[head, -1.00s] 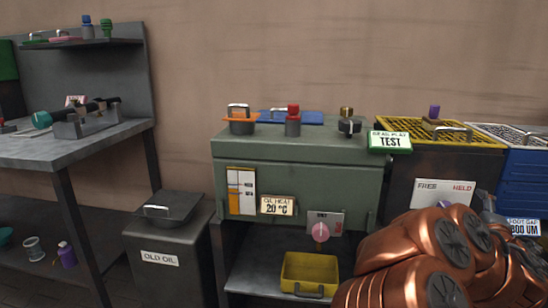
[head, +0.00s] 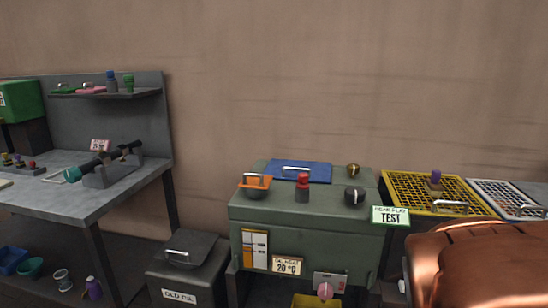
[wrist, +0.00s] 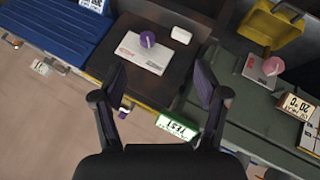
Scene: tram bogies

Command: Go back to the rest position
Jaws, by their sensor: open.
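My gripper (wrist: 164,88) shows in the wrist view with its two dark fingers spread apart. Nothing is held between them. Below and beyond the fingers are a dark cabinet front with a white card (wrist: 142,52) and purple knob (wrist: 148,39), and the green TEST sign (wrist: 177,126). In the head view my copper arm fills the lower right corner, and the gripper itself is out of that picture.
A grey workbench (head: 60,200) and OLD OIL bin (head: 180,276) stand left.

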